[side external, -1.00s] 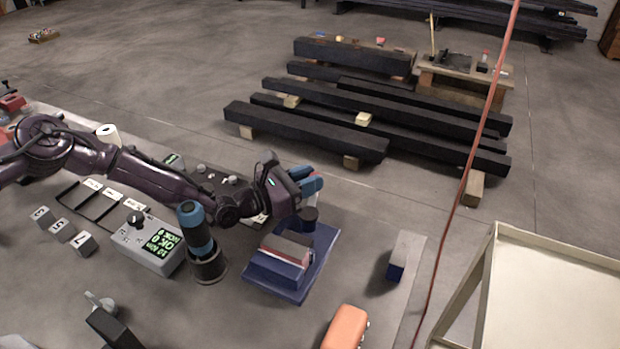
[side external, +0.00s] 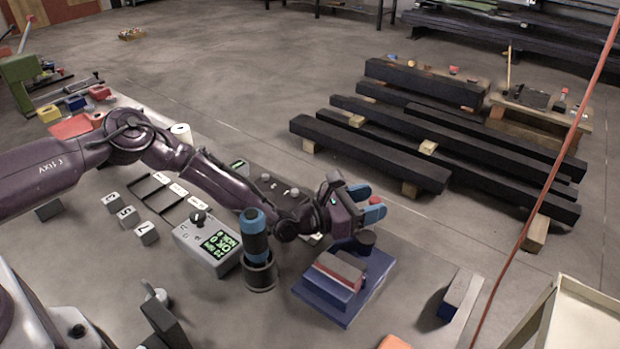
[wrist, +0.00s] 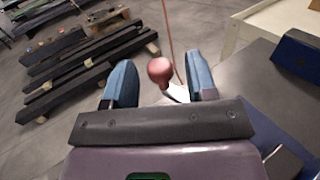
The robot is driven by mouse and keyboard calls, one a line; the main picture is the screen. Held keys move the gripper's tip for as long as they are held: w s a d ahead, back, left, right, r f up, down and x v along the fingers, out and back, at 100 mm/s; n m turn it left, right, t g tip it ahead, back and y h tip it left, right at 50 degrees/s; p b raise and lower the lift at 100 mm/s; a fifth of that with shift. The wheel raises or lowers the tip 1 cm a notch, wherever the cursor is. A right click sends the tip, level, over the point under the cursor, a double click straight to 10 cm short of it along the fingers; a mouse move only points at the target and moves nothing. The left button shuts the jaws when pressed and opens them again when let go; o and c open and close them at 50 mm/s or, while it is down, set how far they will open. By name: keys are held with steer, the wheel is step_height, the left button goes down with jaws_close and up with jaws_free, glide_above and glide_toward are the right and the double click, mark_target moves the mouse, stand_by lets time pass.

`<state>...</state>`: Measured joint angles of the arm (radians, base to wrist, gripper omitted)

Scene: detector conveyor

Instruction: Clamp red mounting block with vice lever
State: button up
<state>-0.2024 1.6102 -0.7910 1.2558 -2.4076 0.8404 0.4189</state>
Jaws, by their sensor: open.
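The vice (side external: 327,308) is blue with grey and dark parts and sits on the table below my gripper. A thin strip of the red mounting block (side external: 347,277) shows between its jaws; the rest is hidden. My gripper (side external: 368,201) is open above the back of the vice, with blue fingers. In the wrist view, the lever's round red knob (wrist: 160,70) shows between the fingers of my gripper (wrist: 161,84), with space on both sides. The lower lever is mostly hidden.
A blue-and-black cylinder in a holder (side external: 256,240) stands close left of the vice. A grey box with a green display (side external: 210,243) is further left. A grey-and-blue bar (side external: 458,297) lies to the right. A cream tray stand (side external: 585,318) is at lower right.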

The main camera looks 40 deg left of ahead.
steer(key=shift+w+d+h, duration=0.1)
steer(key=shift+h, duration=0.2)
steer(key=shift+w+d+m+g+h, duration=0.15)
steer(key=shift+d+m+g+h, duration=0.1)
steer(key=shift+m+g+h, duration=0.4)
steer(key=v, duration=0.7)
steer(key=shift+a, duration=0.15)
steer(key=s+d+r+m+g+h, duration=0.2)
steer(key=s+r+m+g, duration=0.25)
steer(key=r+m, duration=0.25)
steer(key=s+d+r+m+g+h, duration=0.2)
steer(key=s+r+m+g+h, duration=0.1)
steer(key=r+m+g, duration=0.4)
steer(key=s+a+r+m+g+y, duration=0.1)
steer(key=s+a+r+m+y, duration=0.1)
steer(key=s+m, duration=0.3)
steer(key=s+a+r+m+g+y, duration=0.1)
steer(key=s+a+r+m+y, duration=0.2)
steer(key=s, duration=0.4)
step_height(320, 180, up, 2)
steer(key=shift+a+r+m+y, duration=0.15)
steer(key=shift+a+m+y, duration=0.05)
steer(key=shift+m+y, duration=0.75)
